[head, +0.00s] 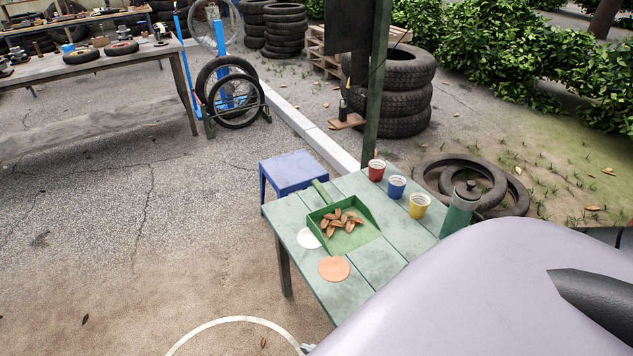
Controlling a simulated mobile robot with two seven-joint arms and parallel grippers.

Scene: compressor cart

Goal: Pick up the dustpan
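A green dustpan (366,238) lies on the pale green plank table (347,290). Its handle (321,192) points to the back left, toward the blue stool. Several brown, leaf-like pieces (341,222) lie in the pan. The pan rests close to a white disc (308,238) and an orange disc (334,268). Neither of my grippers can be made out in the head view. A large pale grey part of my own body covers the lower right and hides part of the table.
Red (376,171), blue (396,187) and yellow (419,206) cups line the table's far side. A green cylinder (457,215) stands at its right. A blue stool (291,172) is behind the table. A dark green post (376,90) rises behind it. Open ground lies left.

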